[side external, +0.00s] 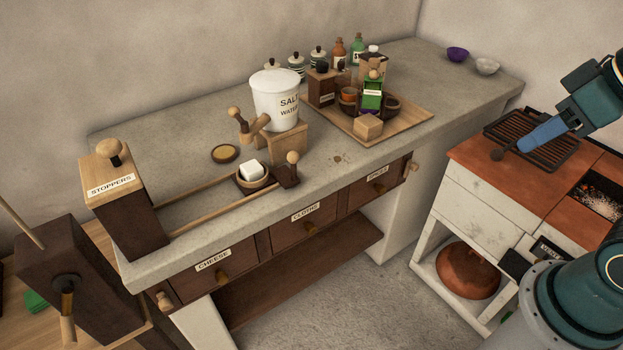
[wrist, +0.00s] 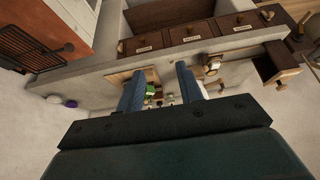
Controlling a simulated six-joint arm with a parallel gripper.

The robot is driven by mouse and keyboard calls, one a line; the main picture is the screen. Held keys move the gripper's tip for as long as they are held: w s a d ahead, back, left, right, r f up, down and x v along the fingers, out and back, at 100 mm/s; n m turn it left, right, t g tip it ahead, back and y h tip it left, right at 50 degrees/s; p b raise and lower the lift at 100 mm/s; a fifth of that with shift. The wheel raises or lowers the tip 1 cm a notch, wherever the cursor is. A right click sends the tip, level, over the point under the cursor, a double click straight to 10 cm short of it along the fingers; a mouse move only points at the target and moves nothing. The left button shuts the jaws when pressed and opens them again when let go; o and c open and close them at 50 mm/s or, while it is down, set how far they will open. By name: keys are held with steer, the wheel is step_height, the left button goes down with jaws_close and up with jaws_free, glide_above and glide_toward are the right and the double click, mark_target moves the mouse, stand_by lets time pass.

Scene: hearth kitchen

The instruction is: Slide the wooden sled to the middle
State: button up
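The wooden sled (side external: 285,178) is a small dark wooden block with an upright light wooden knob, at the right end of two pale wooden rails (side external: 203,209) on the grey counter. My gripper (side external: 522,146) is far to the right of the sled, above the dark ribbed grill. In the wrist view, its two blue fingers (wrist: 160,72) are apart, with nothing between them.
The stoppers box (side external: 112,180) stands at the rails' left end. A wooden tray (side external: 407,119) with bottles and boxes lies to the right. The grill (side external: 532,138) is under my gripper.

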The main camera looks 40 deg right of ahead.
steer(key=c, duration=0.6)
steer(key=shift+w, duration=0.25)
jaws_close()
steer(key=w+a+f+y, duration=0.2)
steer(key=w+a, duration=0.1)
steer(key=w, duration=1.5)
steer(key=w+a+f+y, duration=0.1)
steer(key=w+f, duration=0.3)
steer(key=w, duration=0.3)
steer(key=w+a+f+m+y, duration=0.1)
steer(key=w+f, duration=0.4)
steer(key=w, duration=0.1)
steer(key=shift+w+a+f, duration=0.2)
steer(key=shift+w+a, duration=0.05)
steer(key=shift+w, duration=0.15)
